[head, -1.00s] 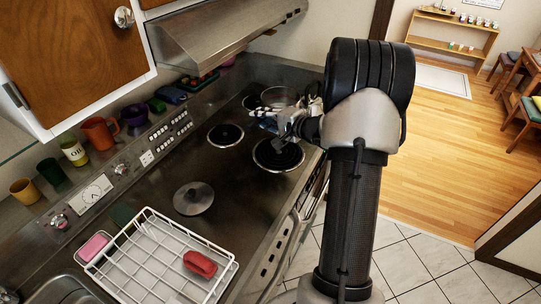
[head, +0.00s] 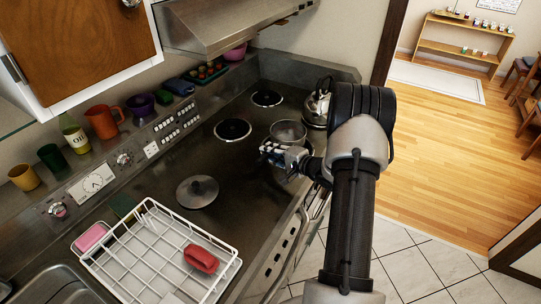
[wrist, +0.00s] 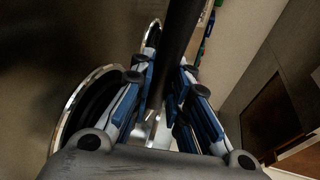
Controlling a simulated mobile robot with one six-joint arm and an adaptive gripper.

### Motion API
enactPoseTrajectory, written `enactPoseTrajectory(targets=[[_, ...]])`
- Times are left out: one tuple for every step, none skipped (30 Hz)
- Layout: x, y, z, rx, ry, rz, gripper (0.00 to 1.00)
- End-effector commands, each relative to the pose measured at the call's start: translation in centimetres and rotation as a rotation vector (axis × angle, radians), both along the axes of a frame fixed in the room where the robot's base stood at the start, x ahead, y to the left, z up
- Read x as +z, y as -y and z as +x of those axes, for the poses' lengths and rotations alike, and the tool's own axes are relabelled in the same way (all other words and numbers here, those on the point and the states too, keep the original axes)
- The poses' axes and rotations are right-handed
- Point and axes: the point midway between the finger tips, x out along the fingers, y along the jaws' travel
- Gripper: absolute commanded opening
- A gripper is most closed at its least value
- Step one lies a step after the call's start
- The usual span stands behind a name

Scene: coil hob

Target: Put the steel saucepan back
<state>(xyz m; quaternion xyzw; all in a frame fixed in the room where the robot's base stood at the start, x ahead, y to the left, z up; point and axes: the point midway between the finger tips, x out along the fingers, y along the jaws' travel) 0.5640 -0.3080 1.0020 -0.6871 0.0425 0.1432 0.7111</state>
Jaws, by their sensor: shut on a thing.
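The steel saucepan (head: 288,133) is at the near right of the hob in the head view, over or just beyond the near right coil. My gripper (head: 282,154) is in front of it and hides part of it and most of that coil. In the wrist view, a dark handle (wrist: 181,38) runs between the blue-sided fingers, and my gripper (wrist: 165,88) is shut on it. I cannot tell whether the pan's base touches the hob.
A steel kettle (head: 318,108) stands right behind the saucepan. Two bare coils, near left (head: 233,129) and far left (head: 267,98), are on the hob. The range hood (head: 225,25) hangs above.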

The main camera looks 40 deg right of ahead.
Motion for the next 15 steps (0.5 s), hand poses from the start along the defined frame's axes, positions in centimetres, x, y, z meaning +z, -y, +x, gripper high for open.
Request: enactPoseTrajectory(targets=[[-0.38,0.06,0.06,0.001,0.005,-0.003,0.0],[-0.43,0.07,0.07,0.001,0.005,-0.003,0.0],[-0.37,0.07,0.08,0.0,0.006,-0.004,0.0],[-0.31,0.07,0.08,0.0,0.006,-0.004,0.0],[-0.28,0.07,0.08,0.0,0.006,-0.004,0.0],[-0.27,0.07,0.07,0.0,0.006,-0.004,0.0],[-0.26,0.07,0.08,0.001,0.006,-0.004,0.0],[-0.27,0.06,0.07,0.001,0.005,-0.004,0.0],[-0.32,0.05,0.07,0.001,0.005,-0.004,0.0],[-0.4,0.05,0.07,0.001,0.005,-0.003,0.0],[-0.52,0.05,0.07,0.001,0.005,-0.003,0.0],[-0.66,0.05,0.06,0.001,0.005,-0.003,0.0],[-0.72,0.02,0.02,0.0,0.001,-0.001,0.18],[-0.71,0.01,0.02,0.0,0.001,-0.001,0.2],[-0.71,0.01,0.02,0.0,0.001,-0.001,0.23]])
